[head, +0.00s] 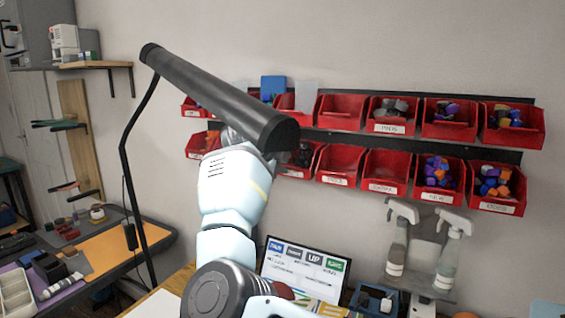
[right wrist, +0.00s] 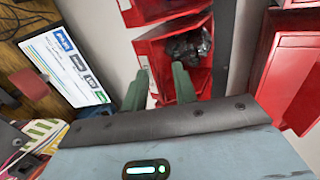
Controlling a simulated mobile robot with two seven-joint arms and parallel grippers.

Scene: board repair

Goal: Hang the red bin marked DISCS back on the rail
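Several red bins hang in two rows on dark rails on the wall. In the head view their small labels are too blurred for me to pick out DISCS. My right gripper is hidden behind the black lamp in the head view. In the right wrist view its two green fingers (right wrist: 160,90) are apart, at the edge of a red bin (right wrist: 150,52) holding dark pieces. This looks like the lower-row bin (head: 303,172) beside the lamp. I see no firm grip, and contact is unclear. My left gripper is in neither view.
The black lamp (head: 205,92) crosses in front of the left bins. Below the rows stand a screen (head: 303,268) and two spray bottles (head: 448,258). An upper-row bin (right wrist: 292,75) is close on the right in the wrist view. A side table with an orange mat (head: 112,246) is at left.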

